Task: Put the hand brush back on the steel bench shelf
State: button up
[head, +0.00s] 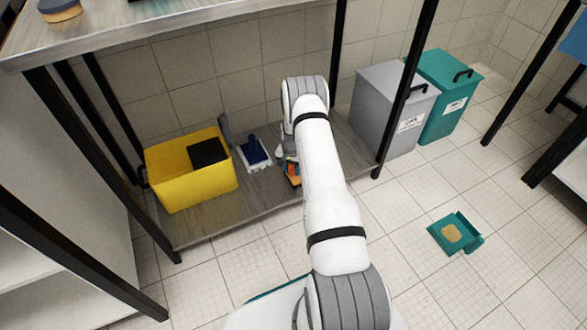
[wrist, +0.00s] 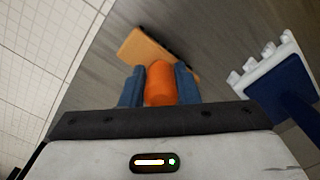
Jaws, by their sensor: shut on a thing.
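The hand brush has an orange handle (wrist: 160,84) and a tan-orange head with a dark edge. My gripper (wrist: 159,85) is shut on the handle, one blue-grey finger on each side. In the head view the orange of the brush (head: 294,172) shows just beside my wrist; my arm hides part of it. The gripper and brush are low over the grey lower shelf (head: 215,222) of the steel bench, toward its front edge. Whether the brush touches the shelf I cannot tell.
A yellow bin (head: 185,187) with a dark item inside stands on the shelf's left. A blue-and-white tool (head: 253,153) lies between it and my gripper. A black bench leg (head: 402,90) is at right. Grey (head: 385,110) and teal bins and a teal dustpan (head: 455,234) stand on the floor.

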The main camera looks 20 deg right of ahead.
jog(key=shift+f, duration=0.25)
jog(key=o, duration=1)
jog(key=shift+r, duration=0.1)
jog(key=s+a+r+n+p, duration=0.1)
jog(key=a+r+p, duration=0.1)
jog(key=r, duration=1.1)
jog(key=s+a+r+n+p, duration=0.1)
jog(key=a+r+p, duration=0.2)
jog(key=r, duration=1)
jog(key=s+a+r+n, duration=0.1)
jog(key=s+a+r, duration=0.25)
jog(key=r, duration=0.35)
jog(key=s+a+r+n, duration=0.1)
jog(key=s+a+r, duration=0.2)
jog(key=s+r, duration=0.3)
jog(key=s+a+r+n, duration=0.1)
jog(key=s+a+r, duration=0.1)
jog(key=s, duration=0.5)
jog(key=s+a+r+n, duration=0.2)
jog(key=s+r, duration=0.3)
jog(key=s, duration=0.3)
jog(key=s+a+r+n+t, duration=0.1)
jog(key=s+a+r, duration=0.1)
jog(key=s, duration=0.6)
jog(key=shift+r+n, duration=0.3)
jog(key=shift+r, duration=0.5)
